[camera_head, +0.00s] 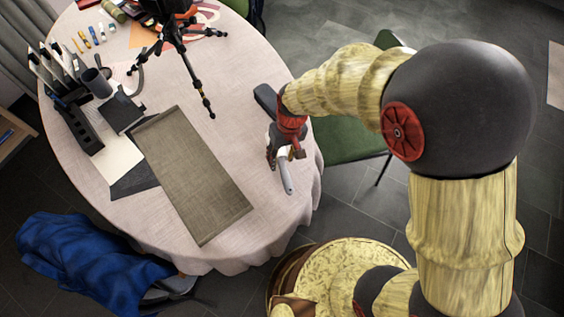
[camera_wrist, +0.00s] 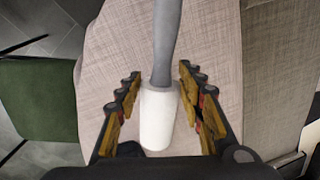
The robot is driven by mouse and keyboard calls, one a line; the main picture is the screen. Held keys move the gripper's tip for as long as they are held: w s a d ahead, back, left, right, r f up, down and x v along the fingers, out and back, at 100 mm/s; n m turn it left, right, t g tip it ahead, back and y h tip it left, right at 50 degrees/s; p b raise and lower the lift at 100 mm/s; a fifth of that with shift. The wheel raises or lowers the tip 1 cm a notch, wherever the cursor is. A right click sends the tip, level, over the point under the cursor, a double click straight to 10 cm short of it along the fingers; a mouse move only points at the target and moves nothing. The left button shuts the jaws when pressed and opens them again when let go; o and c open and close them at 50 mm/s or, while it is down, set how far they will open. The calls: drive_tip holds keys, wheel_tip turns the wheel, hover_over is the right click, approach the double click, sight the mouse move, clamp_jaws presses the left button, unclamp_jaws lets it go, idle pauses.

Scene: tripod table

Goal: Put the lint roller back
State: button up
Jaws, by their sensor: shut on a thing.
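The lint roller (camera_head: 287,178) has a white roller head and a grey handle. My gripper (camera_head: 284,152) is shut on it near the right edge of the round table (camera_head: 270,215). In the wrist view, the lint roller (camera_wrist: 158,118) lies between the two fingers of my gripper (camera_wrist: 159,85), with its white head nearest the palm and its handle pointing away over the tablecloth. In the head view the gripper hides part of the roller. I cannot tell whether the roller touches the cloth.
A grey-brown mat (camera_head: 190,175) lies left of my gripper. A dark flat object (camera_head: 265,99) lies just behind the gripper. A black tripod (camera_head: 178,38) stands at the back; a dark holder (camera_head: 80,118) and mug (camera_head: 97,83) stand at the left. A green chair (camera_head: 345,140) is at the right.

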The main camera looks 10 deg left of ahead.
drive_tip(key=shift+s+f, duration=0.1)
drive_tip(key=shift+f, duration=1.1)
drive_tip(key=shift+f+b, duration=0.15)
drive_tip(key=shift+b, duration=0.15)
drive_tip(key=o, duration=1)
drive_tip(key=r+p, duration=0.1)
drive_tip(key=r, duration=0.3)
drive_tip(key=d+r+p, duration=0.1)
drive_tip(key=r, duration=0.3)
drive_tip(key=r+p, duration=0.2)
drive_tip(key=r, duration=0.2)
drive_tip(key=shift+w+d+r, duration=0.1)
drive_tip(key=shift+w+d, duration=0.1)
drive_tip(key=shift+w, duration=0.2)
